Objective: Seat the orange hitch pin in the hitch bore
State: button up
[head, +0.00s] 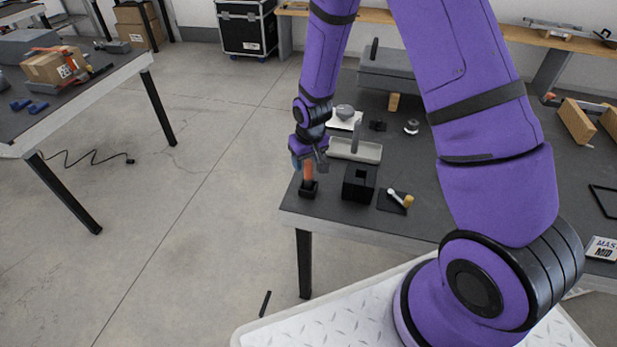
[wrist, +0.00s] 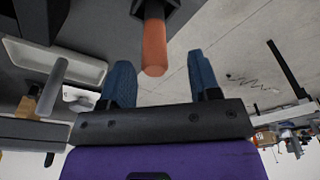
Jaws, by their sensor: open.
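The orange hitch pin (head: 309,171) stands upright in a small black holder (head: 308,190) near the table's front left corner. My gripper (head: 308,157) is at the pin's upper end. In the wrist view the orange pin (wrist: 154,45) points toward my open gripper (wrist: 160,66), with its free end about level with the blue fingertips and gaps on both sides. The fingers hold nothing. A black block (head: 359,184) with a dark square opening on top stands just right of the holder; it looks like the hitch bore, but the inside is too dark to see.
A grey tray (head: 357,151) with an upright post stands behind the black block. A dark plate (head: 395,202) with a pale and yellow piece lies to its right. The table's left and front edges are close to the holder. Bare floor (head: 180,200) lies left.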

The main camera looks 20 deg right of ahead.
aim_at(308, 169)
jog(key=shift+w+d+f, duration=0.1)
jog(key=shift+w+f, duration=0.05)
jog(key=shift+f, duration=1)
jog(key=shift+w+d+f, duration=0.1)
jog(key=shift+f, duration=1.05)
grip_shut()
